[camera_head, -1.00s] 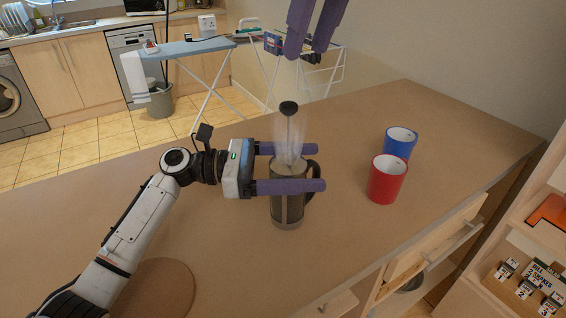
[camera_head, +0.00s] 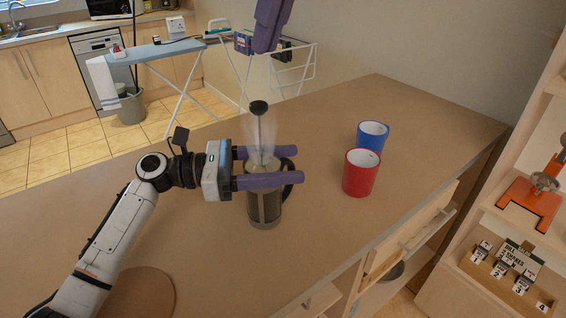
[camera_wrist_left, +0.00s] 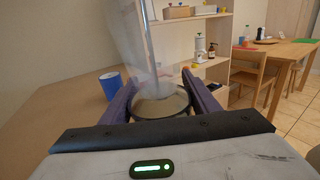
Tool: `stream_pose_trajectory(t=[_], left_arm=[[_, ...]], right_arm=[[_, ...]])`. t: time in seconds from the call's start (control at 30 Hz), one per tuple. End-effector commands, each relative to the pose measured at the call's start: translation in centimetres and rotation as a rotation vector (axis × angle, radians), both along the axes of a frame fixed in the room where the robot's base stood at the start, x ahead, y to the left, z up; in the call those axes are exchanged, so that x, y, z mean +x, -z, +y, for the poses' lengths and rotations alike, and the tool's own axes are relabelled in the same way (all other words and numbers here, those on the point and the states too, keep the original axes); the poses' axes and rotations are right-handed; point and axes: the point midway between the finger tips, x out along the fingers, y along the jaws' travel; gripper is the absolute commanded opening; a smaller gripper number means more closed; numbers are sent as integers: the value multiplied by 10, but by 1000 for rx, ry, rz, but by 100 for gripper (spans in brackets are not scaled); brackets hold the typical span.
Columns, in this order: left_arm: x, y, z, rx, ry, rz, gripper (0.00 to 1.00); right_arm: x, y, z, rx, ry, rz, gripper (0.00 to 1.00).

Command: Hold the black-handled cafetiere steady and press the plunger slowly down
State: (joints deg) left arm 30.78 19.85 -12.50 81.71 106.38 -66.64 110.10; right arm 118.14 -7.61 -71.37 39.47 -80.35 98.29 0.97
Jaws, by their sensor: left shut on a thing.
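The black-handled cafetiere (camera_head: 265,208) stands upright on the brown worktop, with dark liquid inside. Its plunger rod stands up high, topped by a black knob (camera_head: 258,108), and pale steam rises around the rod. My left gripper (camera_head: 300,165) is shut around the upper body, one purple finger on each side; the black handle (camera_head: 289,178) shows beyond the fingers. In the left wrist view the round top (camera_wrist_left: 160,104) sits between the fingers. My right gripper (camera_head: 266,45) hangs at the top edge, above and apart from the knob; its fingers overlap, so its opening is unclear.
A red mug (camera_head: 360,175) and a blue mug (camera_head: 373,134) stand on the worktop to the right. A round brown board (camera_head: 140,292) lies near the front left. An ironing board (camera_head: 165,50) stands behind. Shelves (camera_head: 500,225) are at the right.

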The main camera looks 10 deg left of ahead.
Motion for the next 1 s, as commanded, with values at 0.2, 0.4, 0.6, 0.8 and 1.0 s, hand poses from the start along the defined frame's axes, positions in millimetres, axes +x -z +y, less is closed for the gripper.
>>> stream_pose_trajectory(t=[0.2, 0.4, 0.6, 0.8, 1.0], left_arm=[[0, 0, 0, 0, -1, 1, 10], [0, 0, 0, 0, 0, 1, 10], [0, 0, 0, 1, -1, 1, 10], [0, 0, 0, 1, -1, 1, 10], [0, 0, 0, 1, 0, 1, 10]], right_arm=[[-12, -30, 67, 298, -72, 23, 0], [-29, -101, 135, 718, -98, 86, 0], [-30, -194, 168, 1156, -31, 187, 0], [2, -286, 158, 1602, 169, 336, 0], [69, -333, 111, 1986, 541, 532, 0]])
